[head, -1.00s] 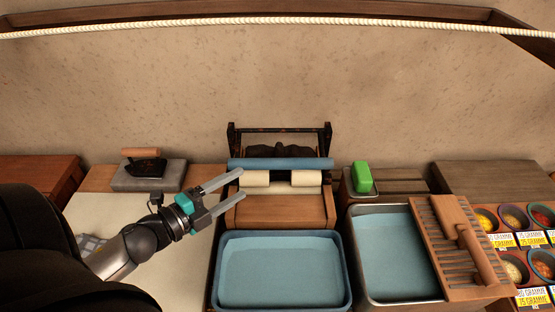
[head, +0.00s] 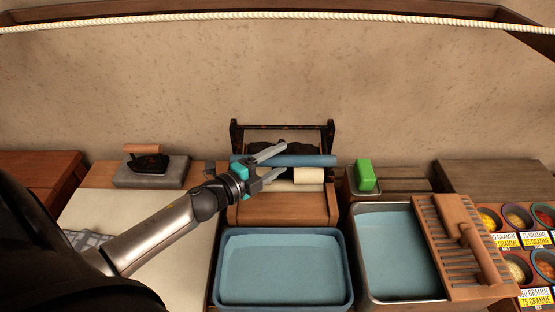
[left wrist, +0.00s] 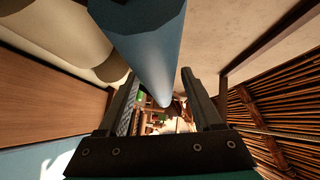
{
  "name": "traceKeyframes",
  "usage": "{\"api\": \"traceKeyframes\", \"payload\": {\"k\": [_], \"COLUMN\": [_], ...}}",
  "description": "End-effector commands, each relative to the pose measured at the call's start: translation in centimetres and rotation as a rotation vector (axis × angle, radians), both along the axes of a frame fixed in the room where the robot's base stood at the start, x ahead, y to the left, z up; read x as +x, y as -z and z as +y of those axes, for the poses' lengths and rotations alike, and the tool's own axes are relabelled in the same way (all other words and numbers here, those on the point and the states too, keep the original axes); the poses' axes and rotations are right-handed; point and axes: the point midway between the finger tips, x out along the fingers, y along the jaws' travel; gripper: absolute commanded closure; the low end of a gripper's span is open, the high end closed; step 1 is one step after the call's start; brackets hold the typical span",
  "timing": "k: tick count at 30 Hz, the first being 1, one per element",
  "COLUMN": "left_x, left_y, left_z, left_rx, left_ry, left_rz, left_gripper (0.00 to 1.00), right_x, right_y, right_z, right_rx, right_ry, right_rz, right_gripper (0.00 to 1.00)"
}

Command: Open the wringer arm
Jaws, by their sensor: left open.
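The wringer stands at the back middle of the bench, with a dark upright frame (head: 328,135), a cream roller (head: 309,178) and a wooden board (head: 285,208) in front. A blue bar (head: 315,161) runs across it, apparently the wringer arm's grip. My left gripper (head: 284,160) is open at the bar's left half, one finger showing on its far side and one on its near side in the head view. In the left wrist view the blue bar (left wrist: 150,45) runs into the picture between the two fingers. Contact cannot be told. My right gripper is out of view.
A blue basin (head: 284,306) stands in front of the wringer. To the right are a metal basin (head: 398,297) with a wooden washboard (head: 445,230) and a green block (head: 365,175). A flat iron (head: 148,162) rests on a slab at left. A rope (head: 250,17) crosses above.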

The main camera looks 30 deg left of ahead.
Motion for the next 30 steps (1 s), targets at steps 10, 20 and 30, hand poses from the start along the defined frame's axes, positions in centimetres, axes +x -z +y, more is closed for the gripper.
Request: {"api": "traceKeyframes", "payload": {"k": [10, 20, 30], "left_x": [0.29, 0.27, 0.27], "left_y": [0.05, 0.04, 0.04], "left_z": [-0.04, -0.06, -0.06], "left_rx": [0.001, 0.001, 0.001], "left_ry": [-0.001, 0.0, 0.0], "left_rz": [0.001, 0.0, 0.0], "left_gripper": [0.33, 0.69, 1.0], "right_x": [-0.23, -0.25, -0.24], "right_y": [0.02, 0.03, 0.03], "right_z": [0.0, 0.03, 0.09], "right_rx": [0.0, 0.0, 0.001], "right_ry": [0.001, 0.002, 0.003], "right_rz": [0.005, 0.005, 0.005], "right_gripper": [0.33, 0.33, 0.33]}}
